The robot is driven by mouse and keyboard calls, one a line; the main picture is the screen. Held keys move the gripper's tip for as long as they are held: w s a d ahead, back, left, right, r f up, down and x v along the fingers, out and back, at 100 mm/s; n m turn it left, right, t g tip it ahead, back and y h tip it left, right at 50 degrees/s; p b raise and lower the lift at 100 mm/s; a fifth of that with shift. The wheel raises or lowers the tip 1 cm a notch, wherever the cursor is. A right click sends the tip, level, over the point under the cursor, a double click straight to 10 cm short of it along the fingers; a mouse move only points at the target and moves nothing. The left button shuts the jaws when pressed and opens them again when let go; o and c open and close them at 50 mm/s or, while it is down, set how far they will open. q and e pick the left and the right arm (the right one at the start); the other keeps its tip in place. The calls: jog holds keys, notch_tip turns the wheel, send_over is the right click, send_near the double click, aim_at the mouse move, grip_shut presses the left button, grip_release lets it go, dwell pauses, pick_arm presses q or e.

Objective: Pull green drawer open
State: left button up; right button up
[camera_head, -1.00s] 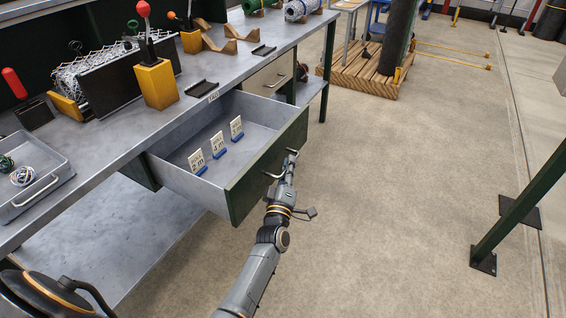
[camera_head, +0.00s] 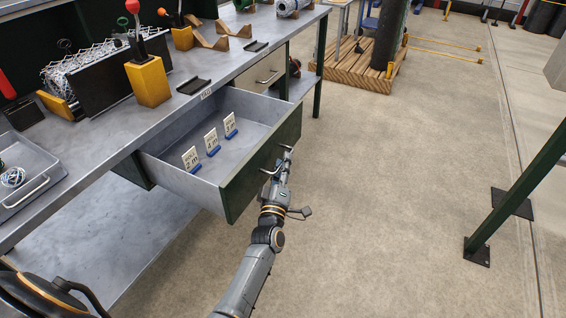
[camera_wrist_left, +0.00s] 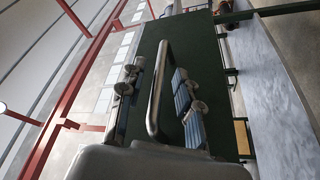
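The green drawer (camera_head: 262,165) under the workbench is pulled well out, and its grey tray shows. Three small cards marked 2 m, 4 m and 3 m stand inside on blue bases. Its metal handle (camera_wrist_left: 157,90) crosses the middle of the left wrist view, in front of the dark green drawer front (camera_wrist_left: 210,65). My left gripper (camera_head: 284,160) is at the handle. Its fingers (camera_wrist_left: 157,100) stand on either side of the handle bar, with gaps visible between bar and pads. My right gripper is not in view.
The workbench top (camera_head: 110,140) holds a yellow block with a red-knobbed lever (camera_head: 147,82), wooden cradles and a grey tray (camera_head: 35,190). A green post (camera_head: 515,190) stands at right. The floor between is clear.

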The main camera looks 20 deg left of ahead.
pick_arm(q)
jog(key=v, duration=1.1)
